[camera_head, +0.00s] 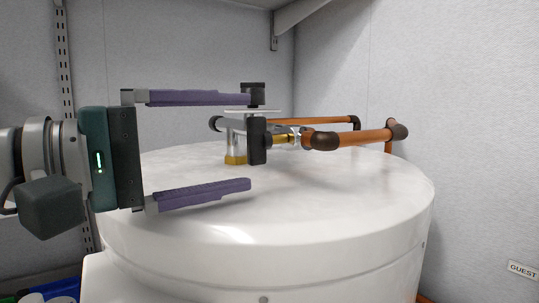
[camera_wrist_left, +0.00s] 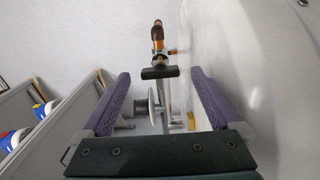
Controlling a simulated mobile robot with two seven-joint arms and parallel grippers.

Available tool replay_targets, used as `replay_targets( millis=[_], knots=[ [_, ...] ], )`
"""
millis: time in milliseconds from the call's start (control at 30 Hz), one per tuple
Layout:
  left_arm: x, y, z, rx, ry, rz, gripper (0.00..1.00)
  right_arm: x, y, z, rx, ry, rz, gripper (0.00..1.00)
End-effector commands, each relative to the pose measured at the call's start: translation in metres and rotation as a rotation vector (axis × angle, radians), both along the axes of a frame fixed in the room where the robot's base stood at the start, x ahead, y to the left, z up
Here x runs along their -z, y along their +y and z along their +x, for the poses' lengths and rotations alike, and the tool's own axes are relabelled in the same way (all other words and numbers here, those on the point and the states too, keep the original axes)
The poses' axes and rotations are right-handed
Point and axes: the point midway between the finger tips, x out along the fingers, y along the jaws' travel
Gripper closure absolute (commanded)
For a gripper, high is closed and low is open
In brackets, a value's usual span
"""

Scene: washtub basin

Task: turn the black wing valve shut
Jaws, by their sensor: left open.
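The black wing valve (camera_head: 257,141) stands upright on the brass and copper pipework above the white tub top. In the left wrist view the wing (camera_wrist_left: 160,72) is a dark bar lying across the picture, in front of the copper pipe. My left gripper (camera_head: 249,141) comes in from the left, open and empty, with one purple finger above the wing and one below. In the left wrist view the wing lies between the fingertips in the picture, touching neither; its exact depth is unclear. My right gripper is not in view.
A metal fitting with a pale round disc (camera_head: 252,110) and a dark top knob (camera_head: 253,95) stands beside the wing, close to my upper finger. Copper pipes (camera_head: 350,138) run right. The white tub (camera_head: 330,205) lies below. A shelf is overhead.

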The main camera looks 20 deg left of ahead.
Motion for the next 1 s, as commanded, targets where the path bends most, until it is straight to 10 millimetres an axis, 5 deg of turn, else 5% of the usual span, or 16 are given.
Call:
replay_targets(
  millis=[400, 1000],
  knots=[
    [0.003, 0.033, -0.044, 0.001, 0.000, 0.001, 0.03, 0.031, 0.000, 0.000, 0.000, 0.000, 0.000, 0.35],
    [0.000, 0.036, -0.047, 0.002, -0.001, 0.000, 0.03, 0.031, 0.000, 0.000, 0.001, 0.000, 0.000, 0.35]
  ],
)
